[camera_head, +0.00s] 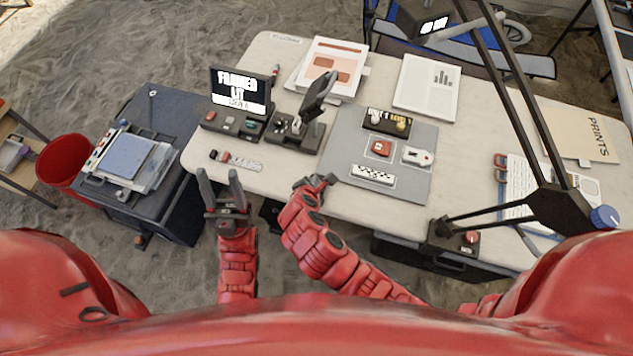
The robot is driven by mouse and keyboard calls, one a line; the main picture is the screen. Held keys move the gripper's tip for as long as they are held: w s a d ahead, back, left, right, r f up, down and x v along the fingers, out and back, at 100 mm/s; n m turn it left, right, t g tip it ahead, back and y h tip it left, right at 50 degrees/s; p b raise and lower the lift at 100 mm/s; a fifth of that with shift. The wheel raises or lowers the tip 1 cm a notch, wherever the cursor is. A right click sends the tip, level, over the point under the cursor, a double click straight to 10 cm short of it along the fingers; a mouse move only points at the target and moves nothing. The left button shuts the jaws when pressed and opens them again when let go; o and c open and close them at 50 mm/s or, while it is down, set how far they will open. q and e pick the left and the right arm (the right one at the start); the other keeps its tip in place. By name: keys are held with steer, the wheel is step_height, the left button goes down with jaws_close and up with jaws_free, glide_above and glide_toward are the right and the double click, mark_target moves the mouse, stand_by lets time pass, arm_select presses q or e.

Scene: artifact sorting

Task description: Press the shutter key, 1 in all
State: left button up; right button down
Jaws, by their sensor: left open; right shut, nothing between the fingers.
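A dark console with a lit screen (240,91) reading "FRAMED LIT" stands at the table's back left. Its base (232,123) carries a few small coloured keys; I cannot tell which one is the shutter key. My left gripper (219,174) is open and empty, fingers pointing away from me, at the table's front left edge, nearer me than the console. My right gripper (322,182) is shut and empty by the front edge, left of the grey mat. Neither gripper visibly touches a key.
A small ruler-like strip (243,163) lies before the console. A black lamp arm (540,170) crosses the right side. A dark cabinet (165,165) stands left.

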steer(key=shift+f, duration=0.45)
stand_by(0.5)
steer(key=shift+r+p, duration=0.65)
steer(key=shift+r, duration=0.25)
steer(key=shift+r, duration=0.1)
step_height(320, 180, up, 5)
steer(key=p, duration=0.4)
stand_by(0.6)
